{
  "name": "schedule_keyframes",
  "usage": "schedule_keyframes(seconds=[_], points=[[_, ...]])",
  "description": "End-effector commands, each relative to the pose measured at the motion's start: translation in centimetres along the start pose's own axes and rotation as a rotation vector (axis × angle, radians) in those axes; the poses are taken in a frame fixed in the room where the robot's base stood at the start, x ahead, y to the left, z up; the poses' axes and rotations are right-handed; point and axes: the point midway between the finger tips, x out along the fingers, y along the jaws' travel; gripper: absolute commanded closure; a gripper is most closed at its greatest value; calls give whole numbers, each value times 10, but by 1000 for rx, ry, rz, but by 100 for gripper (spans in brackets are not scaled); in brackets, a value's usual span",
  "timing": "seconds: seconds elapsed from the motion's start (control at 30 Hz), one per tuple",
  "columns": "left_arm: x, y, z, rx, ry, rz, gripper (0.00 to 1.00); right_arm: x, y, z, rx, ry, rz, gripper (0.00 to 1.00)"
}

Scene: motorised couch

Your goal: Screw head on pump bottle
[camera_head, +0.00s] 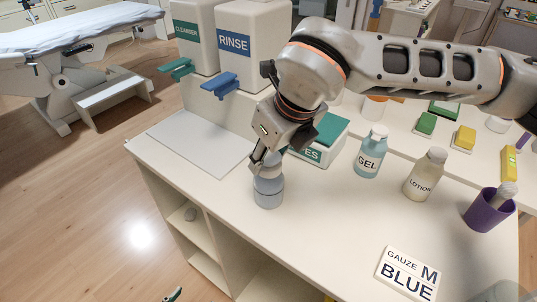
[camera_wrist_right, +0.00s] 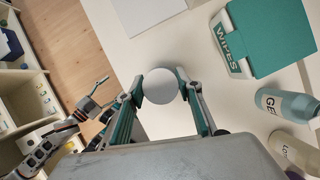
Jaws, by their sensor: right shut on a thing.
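The pump bottle (camera_head: 268,193), a pale blue-grey cylinder, stands upright near the counter's front edge in the head view. My right gripper (camera_head: 266,163) reaches down over its top. In the right wrist view, my right gripper (camera_wrist_right: 168,92) is shut on a round white piece, which looks like the pump head (camera_wrist_right: 160,88), seen from above. The fingers hide how the head meets the bottle neck. A tip of my left gripper (camera_head: 173,294) shows at the bottom of the head view.
The GEL bottle (camera_head: 370,155), LOTION bottle (camera_head: 425,176), purple cup (camera_head: 488,211) and green-lidded wipes box (camera_head: 326,140) stand to the right. The CLEANSER (camera_head: 193,42) and RINSE (camera_head: 240,50) dispensers stand behind. A gauze card (camera_head: 407,274) lies in front.

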Motion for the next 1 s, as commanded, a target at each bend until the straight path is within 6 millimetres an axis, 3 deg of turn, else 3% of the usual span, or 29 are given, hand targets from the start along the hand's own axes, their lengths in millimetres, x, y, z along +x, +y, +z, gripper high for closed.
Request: schedule_keyframes(seconds=[0.47, 0.5, 0.53, 1.0], points=[[0, 0, 2, 0, -2, 1, 37, 2, 0, -1, 0, 0, 0, 71], [0, 0, 2, 0, -2, 1, 37, 2, 0, -1, 0, 0, 0, 55], [0, 1, 2, 0, -2, 1, 37, 2, 0, -1, 0, 0, 0, 47], [1, 0, 2, 2, -3, 1, 37, -6, 0, 0, 0, -1, 0, 45]])
